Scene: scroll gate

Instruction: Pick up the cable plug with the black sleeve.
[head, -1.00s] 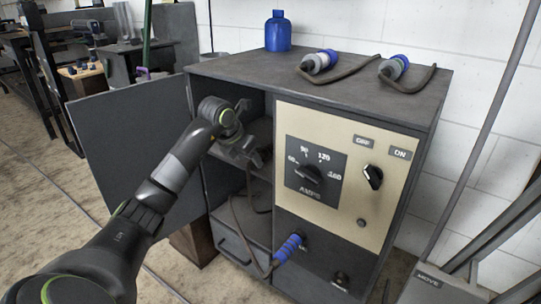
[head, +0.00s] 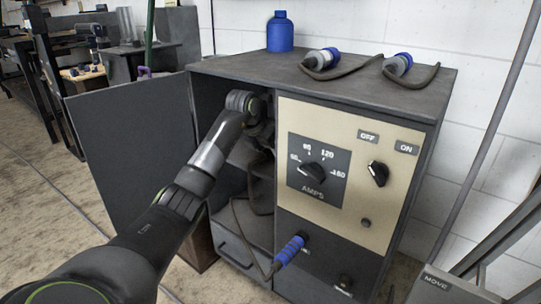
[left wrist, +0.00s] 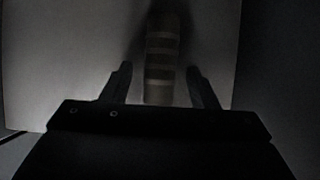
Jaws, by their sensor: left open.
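My left gripper (left wrist: 159,78) is open inside the dim left compartment of the cabinet (head: 225,74). In the left wrist view, a banded cylindrical plug (left wrist: 162,52) lies between the fingers, with a gap on each side. Its sleeve colour is hard to tell in the dark. In the head view my arm and the shadow hide this plug. Two plugs with blue parts, a left one (head: 321,59) and a right one (head: 398,65), lie on the cabinet top. A blue-ribbed plug (head: 290,250) sits at the lower front panel. My right gripper is out of view.
The cabinet door (head: 135,150) stands open at the left. A dark cable (head: 240,225) hangs from the compartment over the drawer (head: 240,255). The beige panel (head: 345,205) with knobs borders the opening on the right. A blue bottle (head: 280,32) stands on top.

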